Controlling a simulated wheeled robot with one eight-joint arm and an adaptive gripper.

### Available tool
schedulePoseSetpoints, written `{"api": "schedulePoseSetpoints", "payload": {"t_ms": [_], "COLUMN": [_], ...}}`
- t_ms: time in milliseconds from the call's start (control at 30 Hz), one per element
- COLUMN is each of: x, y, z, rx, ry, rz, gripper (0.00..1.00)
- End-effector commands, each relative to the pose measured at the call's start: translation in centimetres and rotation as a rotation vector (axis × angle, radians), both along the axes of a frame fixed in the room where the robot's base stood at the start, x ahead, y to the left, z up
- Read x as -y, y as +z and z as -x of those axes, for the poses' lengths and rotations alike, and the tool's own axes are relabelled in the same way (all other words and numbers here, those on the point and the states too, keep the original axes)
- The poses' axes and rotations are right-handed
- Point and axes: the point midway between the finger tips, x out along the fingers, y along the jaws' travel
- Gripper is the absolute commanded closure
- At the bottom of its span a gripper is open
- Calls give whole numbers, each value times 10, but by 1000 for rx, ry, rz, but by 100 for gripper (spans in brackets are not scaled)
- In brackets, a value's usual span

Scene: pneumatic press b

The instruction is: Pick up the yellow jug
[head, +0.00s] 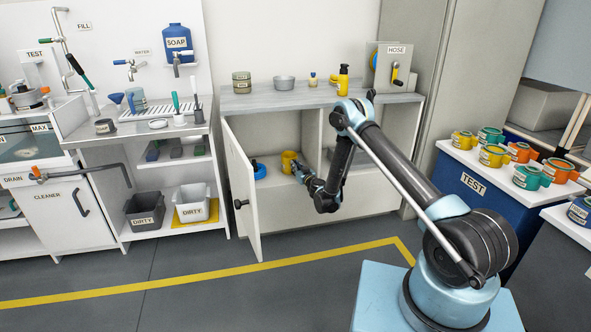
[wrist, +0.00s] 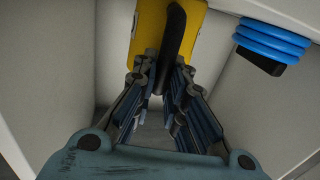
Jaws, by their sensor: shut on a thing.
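The yellow jug (head: 288,161) stands inside the open left part of the low cabinet in the head view. My gripper (head: 300,171) reaches into the cabinet from the right, at the jug's side. In the wrist view, the yellow jug (wrist: 150,27) is at the top and its body is partly cut off by the frame. Its black handle (wrist: 172,42) runs down between the fingers of my gripper (wrist: 163,67), which are shut on it. I cannot tell whether the jug's base touches the cabinet floor.
The cabinet door (head: 241,190) stands open at the left. A divider is right of the jug. The counter (head: 310,98) lies above, with several items.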

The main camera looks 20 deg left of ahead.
Motion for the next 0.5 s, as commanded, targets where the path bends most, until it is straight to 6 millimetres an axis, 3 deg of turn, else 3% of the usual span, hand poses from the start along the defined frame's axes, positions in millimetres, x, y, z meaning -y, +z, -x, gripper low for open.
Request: {"api": "schedulePoseSetpoints", "payload": {"t_ms": [233, 500], "x": [0, 0], "y": [14, 56], "z": [0, 0], "rx": [0, 0], "ry": [0, 0], "rz": [0, 0], "gripper": [100, 100]}}
